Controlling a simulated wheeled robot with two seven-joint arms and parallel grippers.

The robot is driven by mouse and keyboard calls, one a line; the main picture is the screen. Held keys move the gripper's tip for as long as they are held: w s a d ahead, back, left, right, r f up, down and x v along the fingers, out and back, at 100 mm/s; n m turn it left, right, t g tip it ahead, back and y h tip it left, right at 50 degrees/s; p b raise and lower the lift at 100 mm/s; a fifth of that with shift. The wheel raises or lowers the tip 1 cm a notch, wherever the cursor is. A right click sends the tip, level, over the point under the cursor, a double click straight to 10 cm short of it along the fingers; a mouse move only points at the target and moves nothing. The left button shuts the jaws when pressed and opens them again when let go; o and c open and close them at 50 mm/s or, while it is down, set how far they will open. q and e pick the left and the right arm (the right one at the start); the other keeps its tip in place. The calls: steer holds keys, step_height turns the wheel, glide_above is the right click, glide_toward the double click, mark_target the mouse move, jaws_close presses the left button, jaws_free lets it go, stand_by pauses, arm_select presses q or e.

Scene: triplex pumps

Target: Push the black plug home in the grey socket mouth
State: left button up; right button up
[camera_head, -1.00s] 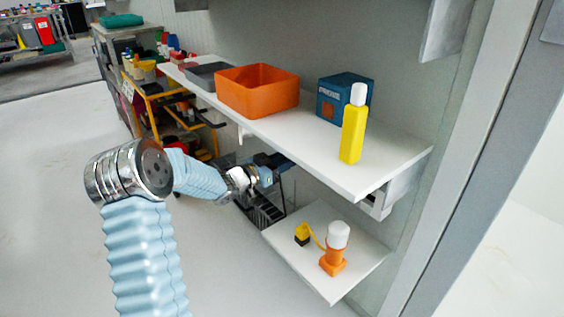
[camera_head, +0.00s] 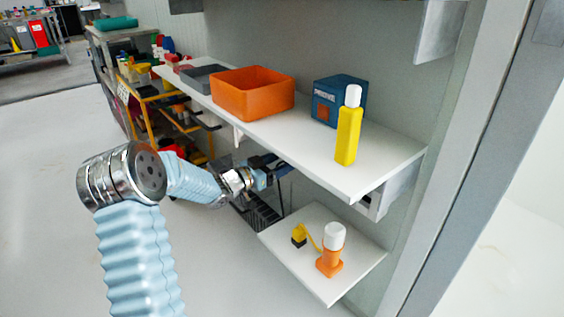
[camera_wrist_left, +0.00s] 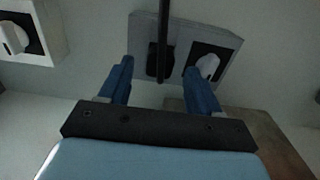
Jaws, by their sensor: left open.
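In the left wrist view, a black block with a dark upright cable or bar (camera_wrist_left: 164,25), apparently the black plug (camera_wrist_left: 158,64), is at a grey panel (camera_wrist_left: 145,27). My left gripper (camera_wrist_left: 159,68) is open, its two blue fingers on either side of the black block, with gaps visible. I cannot tell how deep the plug sits; the grey socket mouth is not distinguishable. In the head view my left gripper (camera_head: 275,167) reaches under the upper shelf, and the plug is hidden there. My right gripper is not in view.
A white knob on a black square (camera_wrist_left: 207,66) is close by the right finger. Another plate with a white knob (camera_wrist_left: 14,38) is at left. The upper shelf (camera_head: 300,150) overhangs the gripper; the lower shelf (camera_head: 318,285) holds an orange-and-white bottle (camera_head: 331,252) and a yellow-and-black item (camera_head: 299,236).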

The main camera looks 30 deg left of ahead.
arm_select(q)
steer(key=v, duration=1.2)
steer(key=shift+s+p, duration=0.2)
steer(key=shift+p, duration=0.1)
steer(key=shift+a+f, duration=0.1)
